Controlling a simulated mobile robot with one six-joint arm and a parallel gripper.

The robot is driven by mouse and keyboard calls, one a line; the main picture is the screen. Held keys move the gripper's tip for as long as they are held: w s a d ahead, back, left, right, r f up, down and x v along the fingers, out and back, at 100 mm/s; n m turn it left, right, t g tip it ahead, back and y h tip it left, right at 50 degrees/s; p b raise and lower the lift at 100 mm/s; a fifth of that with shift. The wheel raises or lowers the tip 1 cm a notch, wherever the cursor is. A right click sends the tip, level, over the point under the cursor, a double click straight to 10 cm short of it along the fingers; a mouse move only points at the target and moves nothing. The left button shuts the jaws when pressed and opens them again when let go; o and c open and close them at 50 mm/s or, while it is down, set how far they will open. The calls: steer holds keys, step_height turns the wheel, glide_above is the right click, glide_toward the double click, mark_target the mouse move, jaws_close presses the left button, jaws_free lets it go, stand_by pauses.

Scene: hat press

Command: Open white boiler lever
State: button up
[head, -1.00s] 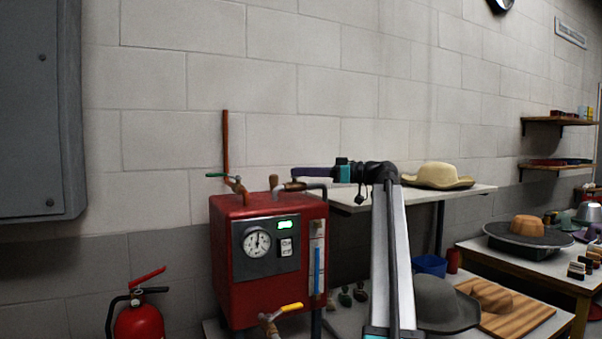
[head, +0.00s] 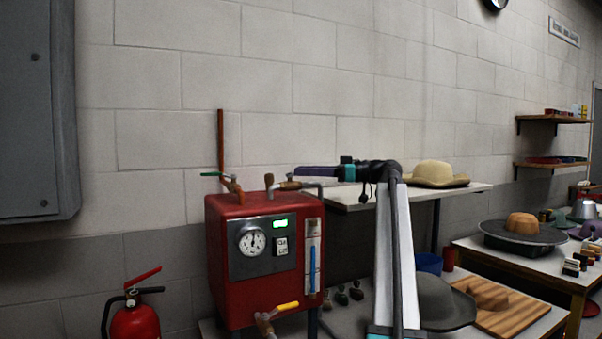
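The red boiler (head: 228,285) stands left of centre, with a gauge and a lit green display on its front. On its top right is a brass valve with a short pale lever (head: 275,190), small and hard to make out, which may be the white lever. Its exact angle is unclear. My gripper (head: 297,172) comes from the right, its dark fingers pointing left, just above and right of that valve. A small gap seems to show, but depth is uncertain. The fingers are seen side-on, so their opening is hidden. Nothing is visibly held.
The boiler also has a green-handled valve (head: 212,174) at top left, an upright brass fitting (head: 268,181), and a yellow lever (head: 287,306) low in front. A shelf table with a straw hat (head: 437,173) is behind my arm. A fire extinguisher (head: 135,318) stands at left.

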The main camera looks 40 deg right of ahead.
steer(key=p+v, duration=0.2)
steer(key=v, duration=0.9)
steer(key=shift+s, duration=0.15)
steer(key=shift+c, duration=0.2)
